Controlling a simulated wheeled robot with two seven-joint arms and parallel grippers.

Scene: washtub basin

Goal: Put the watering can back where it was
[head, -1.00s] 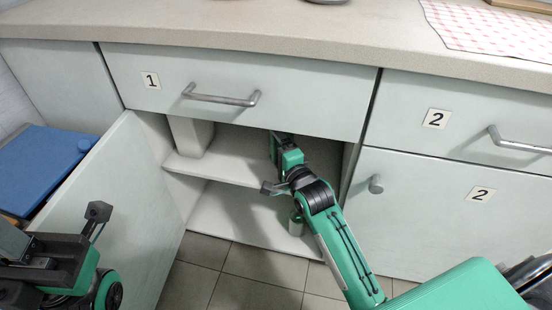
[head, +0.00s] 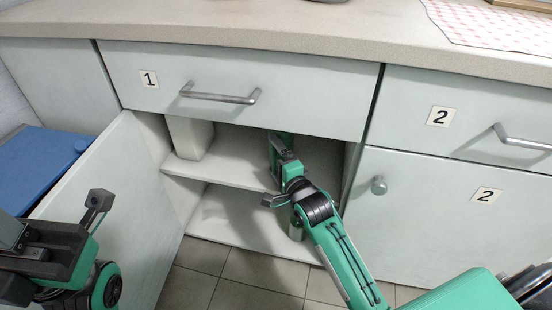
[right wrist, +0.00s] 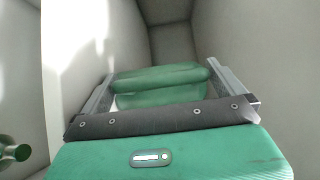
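My right gripper (right wrist: 165,88) reaches into the open cupboard under drawer 1; it also shows in the head view (head: 279,147), above the middle shelf (head: 228,172). A rounded green object, seemingly the watering can (right wrist: 160,78), lies between its widely spaced fingers in the right wrist view. Its ends come close to both fingers; I cannot tell whether they grip it. In the head view the arm and drawer front hide most of it. My left gripper (head: 97,205) is at the lower left, in front of the open door, with nothing visible in it.
The open cupboard door (head: 125,215) stands left of the opening. A pale upright block (head: 190,137) is at the shelf's left. A small greenish container (head: 296,228) is partly hidden behind my right arm. Drawer 1 (head: 290,112) overhangs the opening; cupboard door 2 (head: 435,215) is shut.

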